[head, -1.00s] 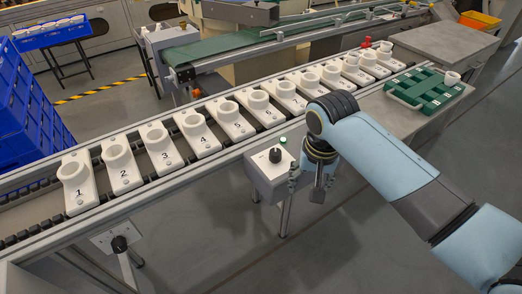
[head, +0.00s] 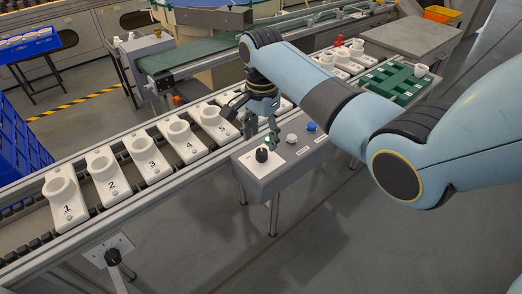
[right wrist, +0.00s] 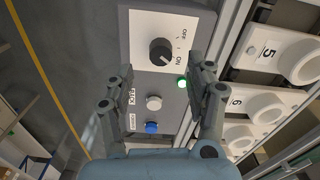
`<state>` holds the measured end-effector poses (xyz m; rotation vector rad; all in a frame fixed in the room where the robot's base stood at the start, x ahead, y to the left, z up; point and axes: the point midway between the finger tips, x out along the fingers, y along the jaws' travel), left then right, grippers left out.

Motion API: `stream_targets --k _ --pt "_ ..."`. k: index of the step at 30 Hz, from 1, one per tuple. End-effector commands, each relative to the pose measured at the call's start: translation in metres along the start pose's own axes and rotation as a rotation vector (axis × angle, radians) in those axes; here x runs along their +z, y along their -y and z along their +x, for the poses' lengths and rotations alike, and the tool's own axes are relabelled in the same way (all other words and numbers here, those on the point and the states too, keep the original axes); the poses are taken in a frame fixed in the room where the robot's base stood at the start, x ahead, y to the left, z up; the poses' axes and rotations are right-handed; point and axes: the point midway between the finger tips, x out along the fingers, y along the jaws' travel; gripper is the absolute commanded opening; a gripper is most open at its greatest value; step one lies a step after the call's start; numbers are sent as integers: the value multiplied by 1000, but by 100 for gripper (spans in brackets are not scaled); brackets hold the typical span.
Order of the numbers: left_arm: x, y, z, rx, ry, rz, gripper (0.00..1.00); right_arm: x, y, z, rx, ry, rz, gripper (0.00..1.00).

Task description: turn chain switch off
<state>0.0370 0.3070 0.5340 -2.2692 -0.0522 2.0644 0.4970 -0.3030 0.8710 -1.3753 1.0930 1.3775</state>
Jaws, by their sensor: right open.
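The chain switch is a black rotary knob (head: 262,154) on top of a grey control box (head: 262,178) beside the conveyor. In the right wrist view the knob (right wrist: 160,52) sits on a white plate marked OFF and ON. Its pale mark appears turned toward ON. A green lamp (right wrist: 182,83) beside the plate is lit. My right gripper (head: 262,130) is open and empty above the box, close to the knob. In the right wrist view its fingers (right wrist: 152,88) stand apart, with the knob beyond their tips. My left gripper is out of view.
A white button (right wrist: 153,102) and a blue button (right wrist: 152,127) share the box top with the knob. Numbered white holders (head: 152,160) line the conveyor behind the box. A green tray (head: 402,82) lies at the right. Open floor lies in front.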

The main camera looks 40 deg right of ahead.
Motion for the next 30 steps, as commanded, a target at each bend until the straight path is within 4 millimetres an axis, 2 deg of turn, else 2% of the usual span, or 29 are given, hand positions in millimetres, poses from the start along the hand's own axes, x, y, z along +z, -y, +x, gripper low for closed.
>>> stream_targets --k 3,9,20,30 --pt "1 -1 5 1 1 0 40 0 0 24 2 1 0 55" --pt "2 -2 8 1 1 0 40 0 0 47 -1 1 -1 55" --pt "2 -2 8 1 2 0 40 0 0 51 -2 0 -2 54" --pt "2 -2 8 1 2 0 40 0 0 51 -2 0 -2 9"
